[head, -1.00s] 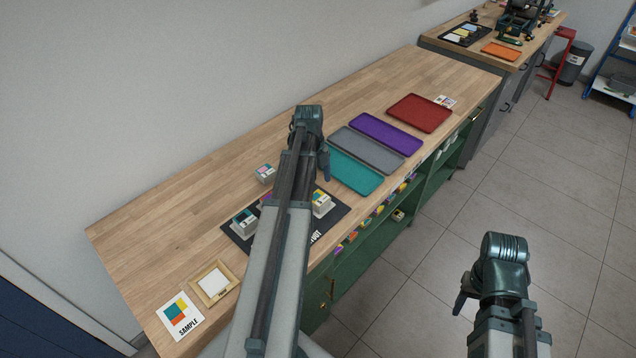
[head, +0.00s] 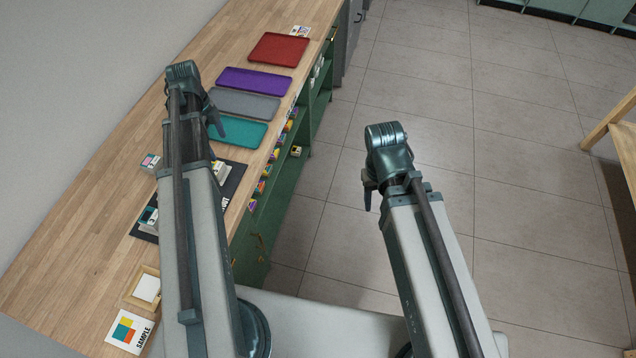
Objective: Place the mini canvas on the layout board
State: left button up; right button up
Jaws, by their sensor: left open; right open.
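The black layout board (head: 232,184) lies on the wooden bench, partly hidden behind my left arm. Small coloured blocks (head: 149,219) stand on it; several may be hidden. One small block with a pink and teal face (head: 150,162) sits on the bench just beyond the board's left edge. I cannot tell for sure which piece is the mini canvas. My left gripper (head: 216,124) is open above the bench, near the teal tray. My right gripper (head: 368,194) is open over the floor, right of the bench. Both look empty.
Teal (head: 238,133), grey (head: 246,105), purple (head: 254,81) and red (head: 279,49) trays lie along the bench. A wooden frame with a white centre (head: 146,288) and a SAMPLE card (head: 128,331) lie at the near end. Green shelves (head: 262,212) hold small coloured items. The floor (head: 440,90) is open.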

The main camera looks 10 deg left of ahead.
pick_arm(q)
jog(key=s+d+n, duration=0.3)
jog(key=d+n, duration=0.1)
jog(key=d, duration=0.7)
jog(key=s+d+n+y, duration=0.1)
jog(key=s+d+n, duration=0.3)
jog(key=d, duration=0.8)
jog(key=s+d+n+y, duration=0.1)
jog(key=s+d+n, duration=0.2)
jog(key=d, duration=0.8)
jog(key=n, duration=0.2)
jog(key=shift+s+d+n, duration=0.3)
jog(key=shift+s+d, duration=0.05)
jog(key=shift+s, duration=0.05)
